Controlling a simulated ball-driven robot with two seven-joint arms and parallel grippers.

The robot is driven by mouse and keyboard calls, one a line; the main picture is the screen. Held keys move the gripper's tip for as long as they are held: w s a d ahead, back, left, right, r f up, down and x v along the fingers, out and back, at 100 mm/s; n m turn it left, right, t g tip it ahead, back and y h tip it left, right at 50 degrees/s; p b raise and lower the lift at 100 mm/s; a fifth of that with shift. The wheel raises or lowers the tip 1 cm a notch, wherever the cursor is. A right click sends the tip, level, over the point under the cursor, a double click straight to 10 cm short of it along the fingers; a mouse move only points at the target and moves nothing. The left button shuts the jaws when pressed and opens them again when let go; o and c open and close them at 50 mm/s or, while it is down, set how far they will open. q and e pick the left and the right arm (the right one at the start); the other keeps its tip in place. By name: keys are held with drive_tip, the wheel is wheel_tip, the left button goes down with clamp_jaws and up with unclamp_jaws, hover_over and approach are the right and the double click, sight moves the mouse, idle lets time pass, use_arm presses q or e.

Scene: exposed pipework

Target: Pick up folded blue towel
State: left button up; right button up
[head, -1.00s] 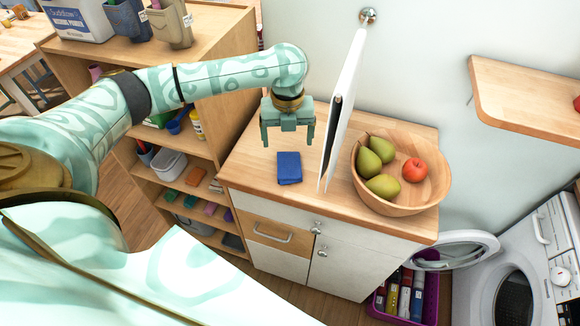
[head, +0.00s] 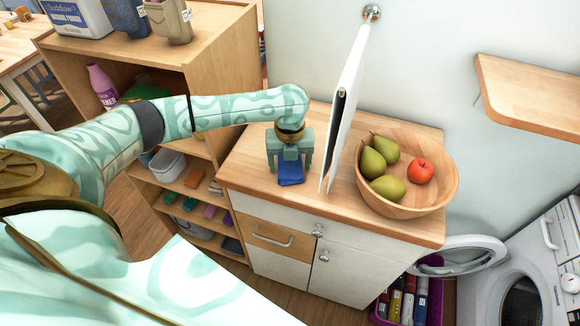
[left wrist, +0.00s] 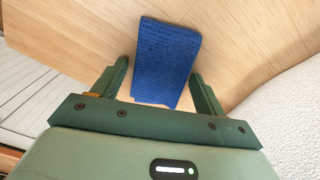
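The folded blue towel (head: 290,174) lies flat on the wooden counter top (head: 245,166). My left gripper (head: 290,172) is low over the towel, pointing down. In the left wrist view the towel (left wrist: 166,62) sits between the two spread fingers of the left gripper (left wrist: 160,80), with a gap on each side. The fingers are open and do not grip it. My right gripper is not in view.
A white upright panel (head: 343,110) stands just right of the towel. Beyond it is a wooden bowl (head: 432,197) with pears and a red fruit (head: 420,171). An open wooden shelf unit (head: 228,60) stands left of the counter. The counter front left of the towel is clear.

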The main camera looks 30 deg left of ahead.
sight(290, 164)
use_arm(q)
drive_tip(key=c, duration=0.7)
wheel_tip(290, 164, up, 10)
drive_tip(key=p, duration=0.3)
drive_tip(key=o, duration=0.5)
drive_tip(key=c, duration=0.4)
